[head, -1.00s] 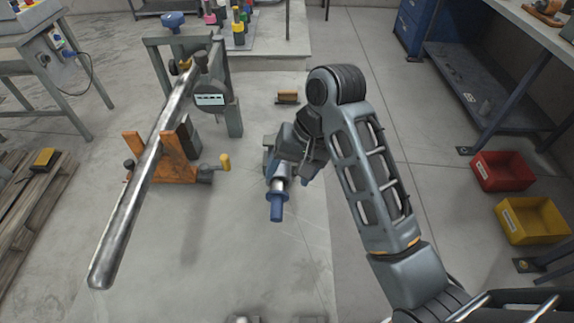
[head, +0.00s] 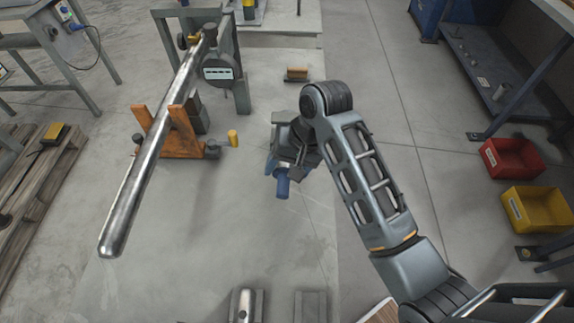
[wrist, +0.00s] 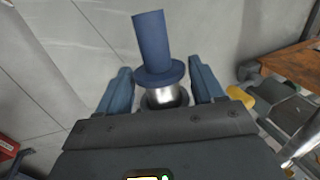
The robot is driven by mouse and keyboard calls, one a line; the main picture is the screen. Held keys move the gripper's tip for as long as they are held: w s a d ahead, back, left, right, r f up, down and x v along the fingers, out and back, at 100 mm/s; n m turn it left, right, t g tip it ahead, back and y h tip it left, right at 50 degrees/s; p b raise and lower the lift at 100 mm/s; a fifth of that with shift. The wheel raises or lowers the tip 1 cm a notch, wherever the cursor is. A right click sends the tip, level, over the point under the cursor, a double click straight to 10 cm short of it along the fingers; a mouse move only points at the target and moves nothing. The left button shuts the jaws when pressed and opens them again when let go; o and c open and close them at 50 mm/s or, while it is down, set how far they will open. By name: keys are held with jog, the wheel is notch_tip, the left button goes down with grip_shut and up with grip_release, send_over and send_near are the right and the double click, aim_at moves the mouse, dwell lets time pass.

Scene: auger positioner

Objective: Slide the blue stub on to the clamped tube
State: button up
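The blue stub (head: 283,187) has a round post, a wide flange and a shiny metal sleeve. In the wrist view the stub (wrist: 153,45) stands out from between the blue fingers of my gripper (wrist: 165,88), sleeve toward the palm and blue post outward. My gripper (head: 290,160) appears shut on the sleeve; the exact finger contact is hidden. The clamped tube (head: 150,165) is long and shiny, resting in an orange support (head: 182,142), its free end toward the camera. My gripper and the stub are right of the tube, clear of it. Part of the tube also shows in the wrist view (wrist: 300,142).
A grey stand with a dial box (head: 222,72) is at the tube's far end. A yellow knob (head: 233,138) sticks out from the support toward my gripper. A wooden pallet (head: 40,190) is at left; red (head: 512,158) and yellow (head: 537,208) bins are at right. Floor before the tube's end is clear.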

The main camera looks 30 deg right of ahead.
grip_shut()
dwell(0.4)
